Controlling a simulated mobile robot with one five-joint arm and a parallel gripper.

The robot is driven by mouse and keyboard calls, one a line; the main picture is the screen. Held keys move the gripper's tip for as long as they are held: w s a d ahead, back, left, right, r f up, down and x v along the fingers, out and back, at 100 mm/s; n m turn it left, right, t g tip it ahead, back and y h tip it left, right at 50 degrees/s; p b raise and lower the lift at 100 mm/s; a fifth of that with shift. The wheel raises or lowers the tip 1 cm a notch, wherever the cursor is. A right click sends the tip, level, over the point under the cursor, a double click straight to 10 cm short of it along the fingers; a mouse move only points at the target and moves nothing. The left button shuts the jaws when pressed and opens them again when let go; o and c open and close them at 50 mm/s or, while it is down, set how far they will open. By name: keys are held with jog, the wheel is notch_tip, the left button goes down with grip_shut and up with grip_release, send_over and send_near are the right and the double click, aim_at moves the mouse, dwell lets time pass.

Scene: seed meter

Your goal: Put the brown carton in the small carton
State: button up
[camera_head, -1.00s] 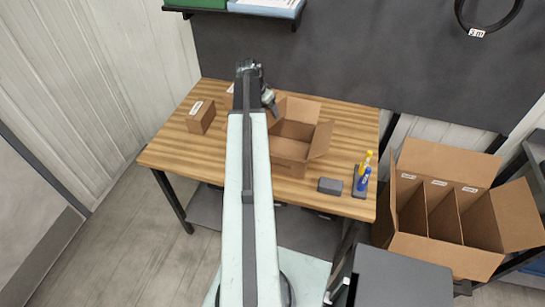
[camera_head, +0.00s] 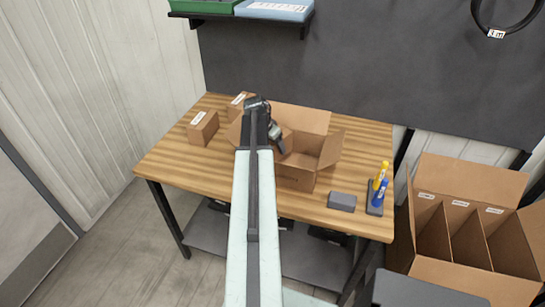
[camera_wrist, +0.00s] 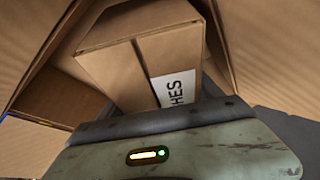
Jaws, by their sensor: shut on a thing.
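The brown carton (camera_wrist: 145,60) fills the middle of the wrist view, with a white label ending in "HES". My gripper (camera_head: 281,142) is shut on it, at the left part of the small carton's opening. In the head view the held carton is mostly hidden by my gripper and arm. The open small carton (camera_head: 293,179) stands on the table with its flaps spread. Its cardboard walls (camera_wrist: 42,92) surround the brown carton in the wrist view. I cannot tell whether the brown carton touches the bottom.
Two other labelled brown cartons stand on the wooden table (camera_head: 175,165), one at the left (camera_head: 203,128) and one at the back (camera_head: 237,106). A grey block (camera_head: 341,202) and a stand with yellow and blue markers (camera_head: 377,190) are at the right. A large divided carton (camera_head: 450,278) stands beyond.

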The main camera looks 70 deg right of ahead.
notch_tip(320, 180, down, 4)
jog(key=b, duration=0.3)
jog(key=shift+f, duration=0.1)
jog(key=shift+r, duration=0.2)
jog(key=shift+f, duration=0.2)
jog(key=o, duration=2)
jog(key=shift+r, duration=0.1)
jog(key=shift+a+r+p, duration=0.1)
jog(key=shift+r+p, duration=0.4)
jog(key=shift+r, duration=0.05)
jog(key=p+v, duration=0.9)
jog(key=v, duration=0.1)
jog(key=shift+r+p, duration=0.3)
jog(key=shift+p, duration=0.1)
jog(key=shift+a+r+p, duration=0.15)
jog(key=shift+r+p, duration=0.15)
jog(key=shift+w, duration=0.1)
